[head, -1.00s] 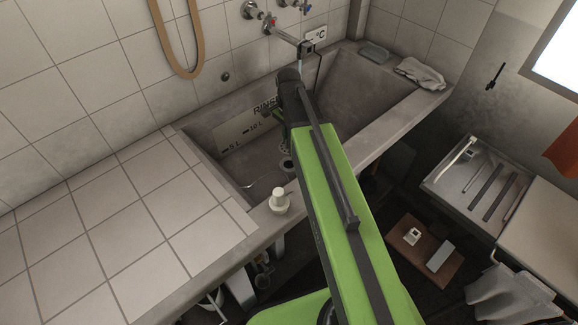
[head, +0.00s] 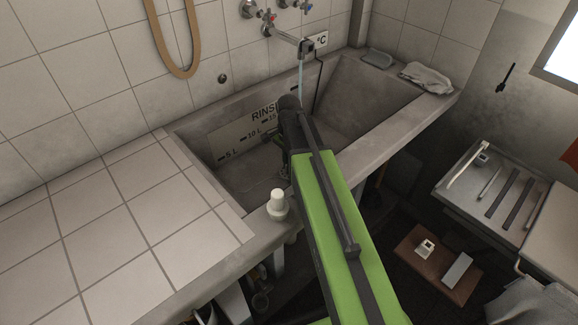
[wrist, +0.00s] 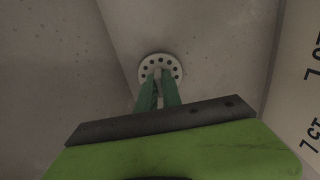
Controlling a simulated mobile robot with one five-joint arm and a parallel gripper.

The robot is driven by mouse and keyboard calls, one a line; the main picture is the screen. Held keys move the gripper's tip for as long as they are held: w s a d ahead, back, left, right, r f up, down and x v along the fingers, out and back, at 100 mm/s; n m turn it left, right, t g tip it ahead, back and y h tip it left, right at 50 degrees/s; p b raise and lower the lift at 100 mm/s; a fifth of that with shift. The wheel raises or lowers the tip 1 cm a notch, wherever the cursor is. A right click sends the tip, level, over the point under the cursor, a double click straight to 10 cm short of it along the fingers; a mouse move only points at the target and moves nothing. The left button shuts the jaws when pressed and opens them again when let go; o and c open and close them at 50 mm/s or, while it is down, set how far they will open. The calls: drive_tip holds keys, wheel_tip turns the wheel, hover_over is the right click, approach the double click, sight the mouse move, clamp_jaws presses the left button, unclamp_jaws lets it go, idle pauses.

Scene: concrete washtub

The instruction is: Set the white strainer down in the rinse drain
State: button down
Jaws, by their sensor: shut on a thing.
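The white strainer (wrist: 146,66) is a round disc with a ring of dark holes, seen in the wrist view against the grey tub floor. My gripper (wrist: 159,76) has its two green fingers closed on the middle of it. The drain is not visible in the wrist view; I cannot tell whether the strainer touches the floor or sits over an opening. In the head view my green arm reaches into the left basin of the concrete washtub (head: 240,208), marked RINSE, and hides most of the gripper and the strainer.
A white bottle-like item (head: 277,206) stands on the front rim, close left of my arm. Water runs from the tap (head: 306,47) behind the arm. A tiled counter (head: 110,235) lies left. A grey cloth (head: 428,77) lies on the far right rim.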

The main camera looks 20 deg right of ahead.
drive_tip(key=c, duration=1.5)
unclamp_jaws()
drive_tip(key=shift+f, duration=0.1)
wheel_tip(320, 180, up, 13)
drive_tip(key=p, duration=1.3)
drive_tip(key=s+a+n, duration=0.2)
drive_tip(key=s+n, duration=0.1)
drive_tip(key=n, duration=0.1)
drive_tip(key=s+a+n, duration=0.3)
drive_tip(key=n, duration=0.2)
drive_tip(key=s+a+n, duration=0.2)
drive_tip(key=s+n, duration=0.1)
drive_tip(key=n, duration=0.1)
drive_tip(key=shift+a+f+n+b, duration=0.3)
drive_tip(key=shift+f, duration=0.05)
wheel_tip(320, 180, up, 14)
drive_tip(key=p, duration=1.4)
drive_tip(key=shift+r, duration=0.1)
